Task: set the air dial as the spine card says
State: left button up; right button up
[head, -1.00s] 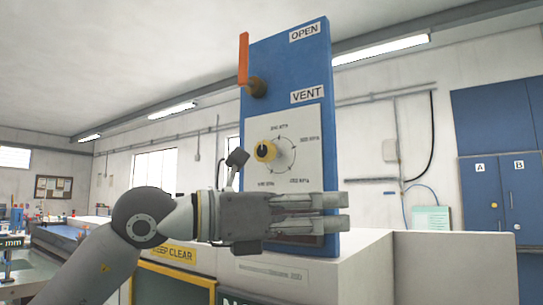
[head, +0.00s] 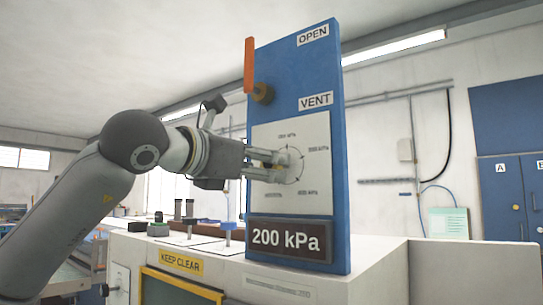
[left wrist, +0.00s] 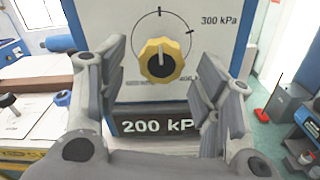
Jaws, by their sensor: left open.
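The air dial is a yellow knob with a dark centre (left wrist: 160,60) on a white plate (head: 311,195) of a blue panel (head: 337,100). In the left wrist view its mark points up. A 300 kPa label shows at its upper right; other labels are blurred. My left gripper (head: 268,166) is open at the dial, hiding much of the knob in the head view. In the left wrist view its fingers stand on either side of the knob, apparently not closed on it. A display (head: 291,239) below reads 200 kPa. No spine card can be made out. My right gripper is not in view.
An orange lever (head: 249,65) stands upright on the panel's left edge, near OPEN and VENT labels. The panel stands on a white cabinet (head: 375,258) with a KEEP CLEAR sign (head: 175,262). Small black-topped items stand left of the panel, below my left arm.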

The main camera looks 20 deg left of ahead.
aim_at(268, 164)
pick_arm(q)
jog(key=shift+p+x, duration=0.4)
jog(key=shift+x, duration=1.15)
jog(key=c, duration=1)
